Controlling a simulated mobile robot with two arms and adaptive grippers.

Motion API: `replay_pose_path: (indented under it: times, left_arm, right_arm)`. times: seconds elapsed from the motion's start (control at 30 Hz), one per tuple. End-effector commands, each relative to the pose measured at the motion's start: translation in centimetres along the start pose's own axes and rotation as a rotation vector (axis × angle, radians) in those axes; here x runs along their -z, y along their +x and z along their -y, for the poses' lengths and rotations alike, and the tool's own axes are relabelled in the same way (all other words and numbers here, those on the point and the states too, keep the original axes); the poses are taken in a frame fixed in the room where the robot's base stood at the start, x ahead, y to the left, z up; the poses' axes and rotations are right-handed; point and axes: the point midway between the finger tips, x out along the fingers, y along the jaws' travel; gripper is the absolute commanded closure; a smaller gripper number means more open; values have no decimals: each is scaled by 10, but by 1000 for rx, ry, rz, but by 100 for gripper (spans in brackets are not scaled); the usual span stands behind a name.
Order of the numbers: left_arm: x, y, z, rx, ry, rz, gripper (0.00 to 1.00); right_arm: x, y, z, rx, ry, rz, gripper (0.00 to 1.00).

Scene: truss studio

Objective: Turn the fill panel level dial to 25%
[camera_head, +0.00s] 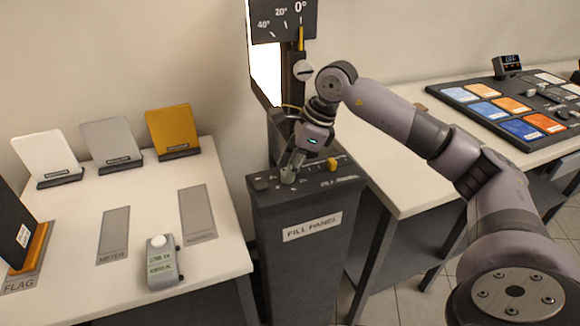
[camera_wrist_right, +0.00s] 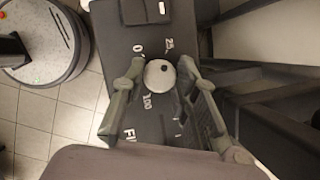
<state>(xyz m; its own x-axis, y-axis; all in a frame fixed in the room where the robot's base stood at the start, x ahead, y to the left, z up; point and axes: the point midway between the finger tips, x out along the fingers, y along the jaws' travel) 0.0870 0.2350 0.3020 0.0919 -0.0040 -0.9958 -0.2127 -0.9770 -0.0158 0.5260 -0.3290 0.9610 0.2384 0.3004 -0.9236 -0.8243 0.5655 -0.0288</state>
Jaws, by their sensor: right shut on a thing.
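The fill panel (camera_head: 262,205) is a dark pedestal with a white "FILL PANEL" label on its front. Its level dial (camera_wrist_right: 157,82) is a round, light grey knob with a small dark dot at its upper right, roughly toward the printed 25. Marks 0, 25 and 100 show around it; others are partly hidden by a finger. My right gripper (camera_head: 292,165) reaches down onto the panel top, and in the wrist view (camera_wrist_right: 160,73) its fingers are shut on the dial from both sides. In the head view the dial is mostly hidden. My left gripper is not in view.
A yellow knob (camera_head: 333,163) sits on the panel top beside my gripper. A post with an angle scale (camera_head: 284,22) stands behind. A left table (camera_head: 150,215) holds a meter (camera_head: 161,265) and several coloured plates. A right table holds a board of coloured tiles (camera_head: 484,110).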

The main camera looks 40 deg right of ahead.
Motion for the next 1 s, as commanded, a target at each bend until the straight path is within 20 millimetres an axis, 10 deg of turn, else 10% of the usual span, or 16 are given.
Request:
replay_pose_path:
  times: [0.03,0.07,0.33,0.73,1.0]
  left_arm:
    - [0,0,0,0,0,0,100]
    - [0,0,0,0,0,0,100]
    - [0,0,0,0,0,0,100]
    - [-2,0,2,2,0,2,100]
    - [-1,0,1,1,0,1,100]
  right_arm:
    - [0,-2,2,7,1,2,100]
    - [0,-2,2,7,1,2,71]
    - [0,-1,1,3,1,1,53]
    - [0,-9,1,4,1,1,53]
    - [-1,-62,1,7,1,3,53]
